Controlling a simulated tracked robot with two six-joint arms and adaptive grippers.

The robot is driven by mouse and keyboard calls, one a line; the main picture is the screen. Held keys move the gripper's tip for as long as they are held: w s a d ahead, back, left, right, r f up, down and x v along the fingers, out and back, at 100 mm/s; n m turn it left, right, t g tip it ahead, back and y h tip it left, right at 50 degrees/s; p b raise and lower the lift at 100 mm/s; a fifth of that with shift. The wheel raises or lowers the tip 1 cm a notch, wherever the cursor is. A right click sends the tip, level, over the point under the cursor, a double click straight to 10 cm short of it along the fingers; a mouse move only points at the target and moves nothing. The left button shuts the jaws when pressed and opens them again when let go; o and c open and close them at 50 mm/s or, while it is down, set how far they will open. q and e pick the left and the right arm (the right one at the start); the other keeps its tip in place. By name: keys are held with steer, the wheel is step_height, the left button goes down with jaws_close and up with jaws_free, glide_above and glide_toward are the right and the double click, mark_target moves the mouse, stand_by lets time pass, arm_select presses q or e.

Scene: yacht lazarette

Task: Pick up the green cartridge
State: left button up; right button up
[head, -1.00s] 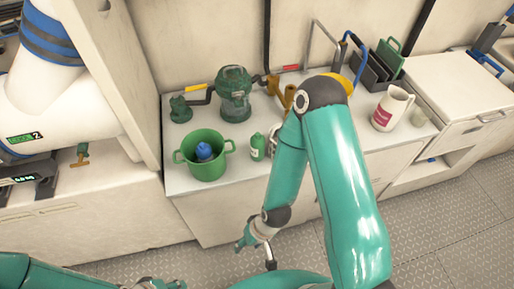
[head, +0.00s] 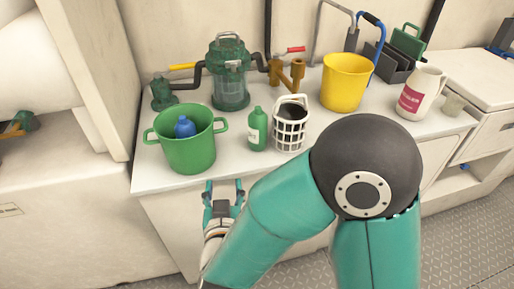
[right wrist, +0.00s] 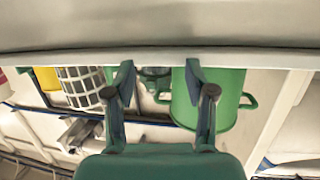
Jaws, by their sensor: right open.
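The green cartridge (head: 257,129) appears to be the small green bottle-shaped thing with a pale label, standing upright on the white counter between the green bucket and the white basket. My right gripper (head: 223,188) is open and empty, in front of the counter's front edge, below and left of the cartridge and apart from it. In the right wrist view my right gripper (right wrist: 160,92) shows its two fingers spread, the green bucket beyond one and the white basket beyond the other. I cannot make out the cartridge clearly there. My left gripper is not in view.
The green bucket (head: 190,151) holds a blue thing (head: 185,126). The white basket (head: 291,125) stands close right of the cartridge. Behind are a glass strainer (head: 230,83) and brass valve (head: 287,74). A yellow bucket (head: 345,83) and white jug (head: 421,94) stand right.

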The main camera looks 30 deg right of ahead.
steer(key=s+d+r+m+h, duration=0.2)
steer(key=s+r+h, duration=0.3)
steer(key=r, duration=0.4)
glide_toward(256, 125)
steer(key=shift+m, duration=0.3)
steer(key=x, duration=0.4)
steer(key=shift+w+d, duration=0.1)
steer(key=shift+d, duration=0.3)
steer(key=shift+b+x, duration=0.5)
steer(key=shift+x, duration=2.4)
steer(key=shift+w+a+y, duration=0.15)
steer(key=shift+a+y, duration=0.05)
steer(key=shift+y, duration=0.1)
steer(key=c, duration=0.8)
